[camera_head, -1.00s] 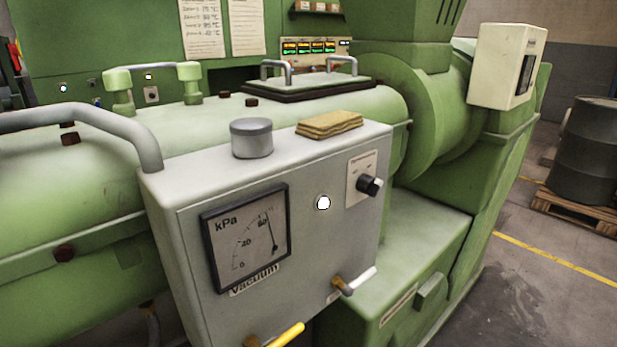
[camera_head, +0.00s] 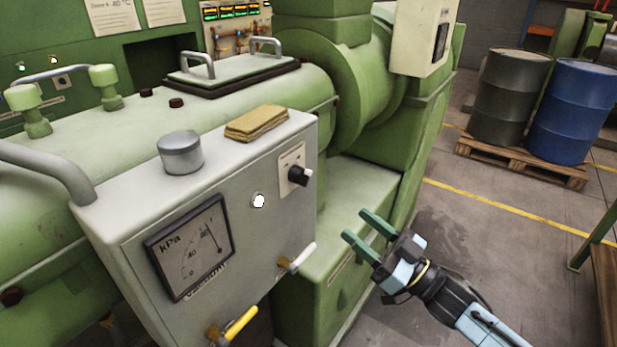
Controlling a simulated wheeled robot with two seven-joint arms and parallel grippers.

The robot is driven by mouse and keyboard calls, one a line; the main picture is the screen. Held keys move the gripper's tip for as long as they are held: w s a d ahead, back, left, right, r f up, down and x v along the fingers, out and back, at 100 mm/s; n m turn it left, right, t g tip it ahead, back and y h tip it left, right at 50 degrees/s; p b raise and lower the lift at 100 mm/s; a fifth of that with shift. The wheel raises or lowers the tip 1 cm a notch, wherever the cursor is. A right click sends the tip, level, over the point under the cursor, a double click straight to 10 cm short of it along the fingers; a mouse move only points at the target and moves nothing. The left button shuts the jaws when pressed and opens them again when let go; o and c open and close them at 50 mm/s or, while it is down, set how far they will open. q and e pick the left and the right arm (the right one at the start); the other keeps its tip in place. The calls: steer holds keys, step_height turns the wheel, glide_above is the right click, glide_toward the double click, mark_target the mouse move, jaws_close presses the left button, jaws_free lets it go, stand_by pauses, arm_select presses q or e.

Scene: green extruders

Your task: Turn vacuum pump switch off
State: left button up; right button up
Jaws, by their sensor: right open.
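The grey vacuum pump box (camera_head: 130,250) stands in front of the green extruder (camera_head: 250,110). Its black rotary switch (camera_head: 299,176) sits on a light plate on the front face, at the right. A lit white lamp (camera_head: 259,201) is left of the switch, and a kPa vacuum gauge (camera_head: 190,247) is further left, its needle toward the high end. My right gripper (camera_head: 361,229) is open and empty, right of and below the switch and apart from it, with green fingers pointing up-left toward the box. My left gripper is not in view.
A grey tin (camera_head: 180,152) and a yellow cloth (camera_head: 257,123) lie on top of the box. Barrels on a pallet (camera_head: 520,164) stand at right; the floor between is clear.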

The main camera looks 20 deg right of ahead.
mark_target(306, 182)
steer(key=p+x, duration=0.2)
steer(key=x, duration=1.1)
steer(key=shift+a+r+p, duration=0.15)
steer(key=shift+r+p, duration=0.15)
steer(key=shift+p, duration=0.05)
steer(key=c, duration=1)
